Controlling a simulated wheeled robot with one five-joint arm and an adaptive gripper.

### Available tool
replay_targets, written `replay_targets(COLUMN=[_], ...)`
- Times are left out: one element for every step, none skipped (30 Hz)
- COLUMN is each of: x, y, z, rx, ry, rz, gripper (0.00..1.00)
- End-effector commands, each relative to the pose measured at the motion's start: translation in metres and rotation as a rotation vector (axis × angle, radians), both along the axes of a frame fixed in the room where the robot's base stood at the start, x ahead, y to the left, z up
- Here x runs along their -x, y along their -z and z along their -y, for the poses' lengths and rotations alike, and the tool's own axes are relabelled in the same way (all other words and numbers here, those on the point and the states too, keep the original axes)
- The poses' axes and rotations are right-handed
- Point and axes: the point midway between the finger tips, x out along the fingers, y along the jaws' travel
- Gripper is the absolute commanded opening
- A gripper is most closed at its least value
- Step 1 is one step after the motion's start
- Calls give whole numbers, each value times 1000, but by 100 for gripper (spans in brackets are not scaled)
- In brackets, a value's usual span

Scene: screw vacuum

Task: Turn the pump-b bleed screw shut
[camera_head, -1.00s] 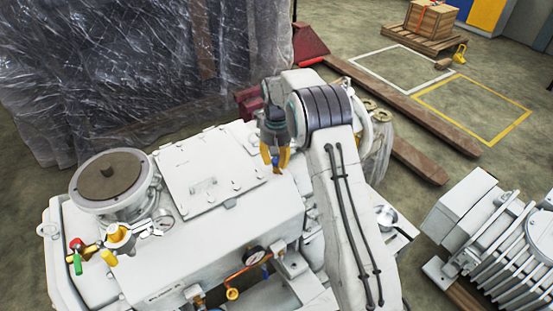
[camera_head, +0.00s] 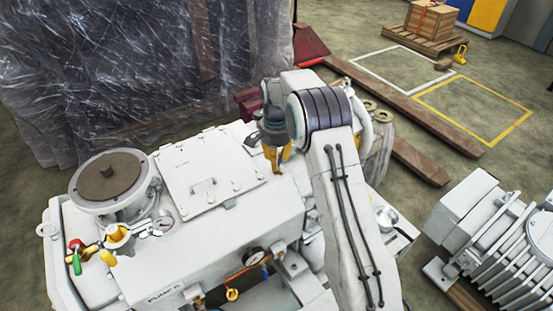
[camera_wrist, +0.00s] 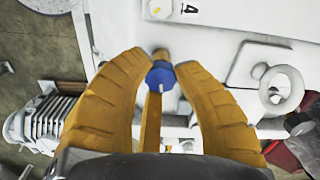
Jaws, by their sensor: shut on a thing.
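The white pump (camera_head: 245,230) fills the middle of the head view, with a label (camera_head: 165,296) starting "PUMP"; its last letter is not clear. My gripper (camera_head: 277,168) points down at the pump's right side, near the flat cover plate. In the wrist view my gripper (camera_wrist: 162,64) has its yellow fingers closed around a small blue screw head (camera_wrist: 160,77) beside a brass fitting (camera_wrist: 160,54). The fingers hide the screw in the head view. The wrist view cannot show how far the screw is turned.
A lifting eye (camera_wrist: 280,90) stands right of my fingers in the wrist view. Red and green valve handles (camera_head: 76,258) are at left. A second machine (camera_head: 500,240) stands at right.

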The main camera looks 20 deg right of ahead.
Motion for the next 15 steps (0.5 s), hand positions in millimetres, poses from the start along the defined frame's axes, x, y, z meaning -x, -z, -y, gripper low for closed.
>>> replay_targets(x=[5,5,5,5,5,5,5,5,5,5,5,5,5,5,5], y=[5,5,5,5,5,5,5,5,5,5,5,5,5,5,5], z=[-3,-3,-3,-3,-3,-3,-3,-3,-3,-3,-3,-3,-3,-3,-3], rx=[0,0,0,0,0,0,0,0,1,1,1,1,1,1,1], ry=[17,29,44,53,62,73,79,84,91,95,98,101,103,104,105], rz=[-20,-20,-20,-20,-20,-20,-20,-20,-19,-20,-20,-20,-20,-20,-20], gripper=[0,0,0,0,0,0,0,0,0,0,0,0,0,0,0])
